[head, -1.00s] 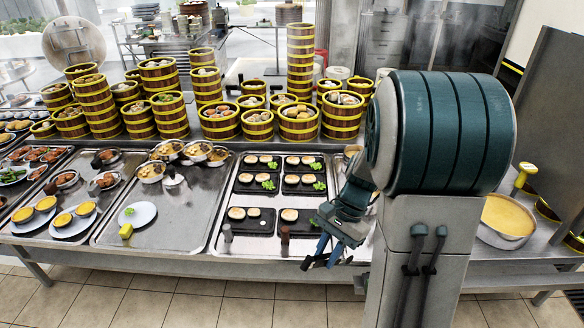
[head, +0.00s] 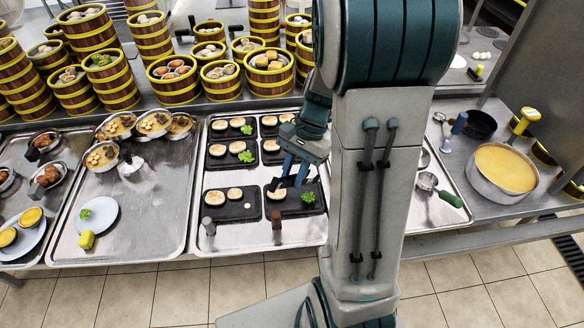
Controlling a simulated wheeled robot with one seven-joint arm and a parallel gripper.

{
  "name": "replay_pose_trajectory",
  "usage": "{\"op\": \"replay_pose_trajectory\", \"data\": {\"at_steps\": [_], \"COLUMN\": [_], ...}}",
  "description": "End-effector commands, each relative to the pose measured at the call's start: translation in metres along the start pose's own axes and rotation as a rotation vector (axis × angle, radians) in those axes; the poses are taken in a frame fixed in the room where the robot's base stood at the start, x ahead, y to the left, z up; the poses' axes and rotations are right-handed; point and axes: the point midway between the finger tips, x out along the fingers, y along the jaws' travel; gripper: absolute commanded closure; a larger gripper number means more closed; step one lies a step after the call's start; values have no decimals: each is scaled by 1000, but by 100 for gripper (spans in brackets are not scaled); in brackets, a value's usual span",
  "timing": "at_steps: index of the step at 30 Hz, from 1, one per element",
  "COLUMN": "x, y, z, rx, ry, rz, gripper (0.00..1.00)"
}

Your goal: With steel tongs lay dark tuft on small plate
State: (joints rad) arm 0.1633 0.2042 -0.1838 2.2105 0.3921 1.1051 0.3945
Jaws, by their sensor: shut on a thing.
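My gripper (head: 287,178) is over the lower right black slate (head: 293,209) on the middle tray, with blue parts and dark tips pointing down. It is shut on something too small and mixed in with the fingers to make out. No steel tongs can be told apart there. A small pale plate (head: 102,222) on the left tray holds a green tuft (head: 85,214).
A yellow block (head: 87,240) stands before the pale plate. Two short posts, grey (head: 209,226) and brown (head: 276,226), stand at the tray's front. Steamer towers (head: 265,22) line the back. A pot of yellow liquid (head: 503,172) is at right. Bare tray shows around the plate.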

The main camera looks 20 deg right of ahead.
Motion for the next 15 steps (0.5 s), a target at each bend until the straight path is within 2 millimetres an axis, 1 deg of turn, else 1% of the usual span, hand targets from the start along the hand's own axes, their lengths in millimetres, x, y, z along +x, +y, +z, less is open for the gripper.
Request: {"op": "replay_pose_trajectory", "data": {"at_steps": [6,11,15], "x": [1,8,19], "y": [0,1,2], "z": [1,-4,-9], "rx": [0,2,3], "ry": [0,0,-1], "rz": [0,-1,-1], "gripper": [94,94,94]}}
